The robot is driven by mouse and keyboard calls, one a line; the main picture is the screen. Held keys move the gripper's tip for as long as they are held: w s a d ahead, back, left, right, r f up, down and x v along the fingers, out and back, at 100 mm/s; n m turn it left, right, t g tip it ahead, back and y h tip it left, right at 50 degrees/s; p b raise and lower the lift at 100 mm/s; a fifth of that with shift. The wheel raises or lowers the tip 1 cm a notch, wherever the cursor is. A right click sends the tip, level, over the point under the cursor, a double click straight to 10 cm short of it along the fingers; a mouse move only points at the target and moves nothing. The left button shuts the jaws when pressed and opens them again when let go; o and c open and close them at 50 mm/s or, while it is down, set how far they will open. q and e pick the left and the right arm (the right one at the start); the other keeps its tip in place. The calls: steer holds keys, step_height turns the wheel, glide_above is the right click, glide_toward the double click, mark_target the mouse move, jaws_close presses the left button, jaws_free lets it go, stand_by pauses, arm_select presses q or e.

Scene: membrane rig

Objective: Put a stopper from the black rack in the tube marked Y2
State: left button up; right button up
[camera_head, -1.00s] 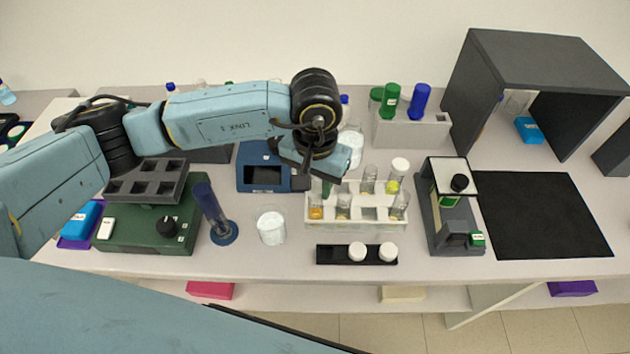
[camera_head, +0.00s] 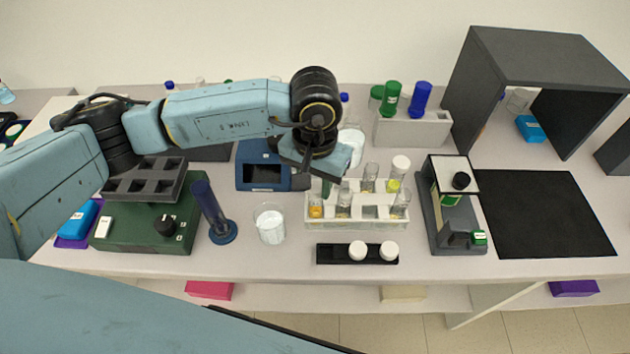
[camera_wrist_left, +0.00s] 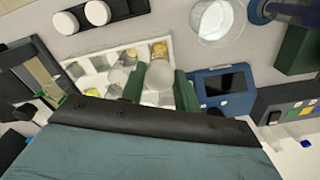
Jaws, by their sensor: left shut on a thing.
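The black rack (camera_head: 327,254) lies at the front of the bench, with white stoppers (camera_head: 357,250) in its middle and right places; its left part is empty. Behind it stands a white tube rack (camera_head: 375,220) with several glass tubes, some with orange or yellow contents. One tube at its back right bears a white stopper (camera_head: 401,163). I cannot read the tube marks, so I cannot tell which is Y2. My left gripper (camera_head: 326,187) is over the rack's left back part. In the left wrist view its green fingers are shut on a whitish stopper (camera_wrist_left: 158,77), over the rack.
Left of the tube rack stand a glass beaker (camera_head: 270,226), a blue cylinder on a round foot (camera_head: 211,210) and a blue device with a dark screen (camera_head: 265,175). A grey device (camera_head: 455,205) stands close on the right. A black mat (camera_head: 545,215) is clear.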

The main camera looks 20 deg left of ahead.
arm_select(q)
steer(key=shift+f, duration=0.15)
steer(key=o, duration=0.9)
steer(key=shift+o, duration=0.2)
step_height(320, 180, up, 14)
steer(key=b, duration=0.2)
steer(key=shift+f, duration=0.25)
